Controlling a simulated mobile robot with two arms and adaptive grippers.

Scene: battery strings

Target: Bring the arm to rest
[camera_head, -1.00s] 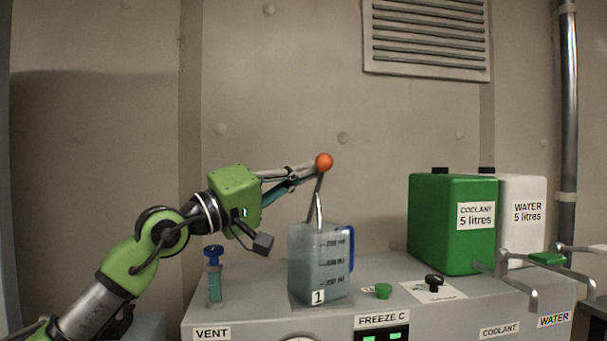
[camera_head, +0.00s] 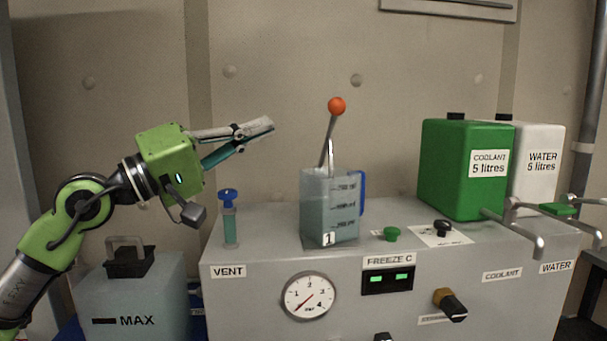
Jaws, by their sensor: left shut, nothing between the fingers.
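My left gripper (camera_head: 268,127) is shut and empty. It is at the left of the head view, its fingers pointing right and slightly up, above the bench and left of the orange-knobbed lever (camera_head: 336,106). A clear gap lies between the fingertips and the lever. The lever stands nearly upright, leaning a little right, behind the clear jug (camera_head: 325,205) marked 1, which has a blue handle. My right gripper is out of the picture.
The grey machine (camera_head: 240,300) carries a blue-topped vent valve (camera_head: 229,215), a green knob (camera_head: 392,234) and a gauge (camera_head: 309,296). Green coolant (camera_head: 450,170) and white water (camera_head: 540,190) tanks stand right. A MAX container (camera_head: 140,295) sits below my left arm.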

